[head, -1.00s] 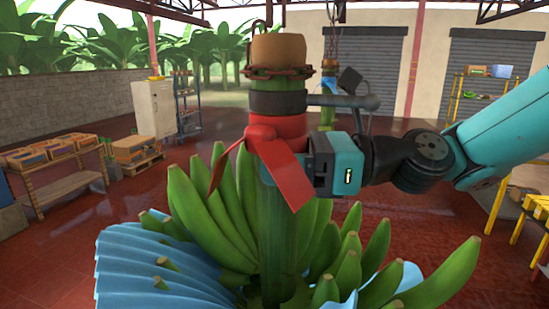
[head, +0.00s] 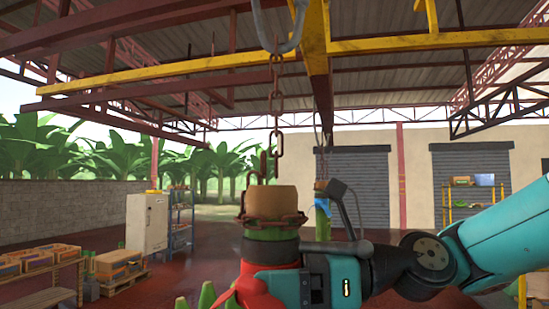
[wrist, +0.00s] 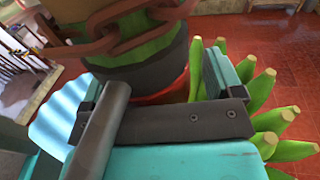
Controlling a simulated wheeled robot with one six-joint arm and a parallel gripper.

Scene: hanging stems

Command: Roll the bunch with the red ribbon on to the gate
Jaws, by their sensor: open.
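The bunch's thick green stem (head: 270,234) hangs from a rusty chain, with a tan cut block on top and a dark band below. A red ribbon (head: 258,288) is tied under the band; only the tips of green bananas (head: 207,294) show at the bottom edge. In the wrist view the stem's dark band (wrist: 145,82) stands between the fingers of my gripper (wrist: 160,88), with some red below it. My gripper (head: 290,286) is open around the stem at ribbon height. A yellow overhead rail (head: 318,70) runs away above; I cannot tell which part is the gate.
A second hanging stem with a blue ribbon (head: 322,204) is farther back. A white cabinet (head: 146,223) and shelves stand at the left, with crates (head: 118,262) nearby. Grey shutters (head: 355,185) line the back wall. Red floor is open between.

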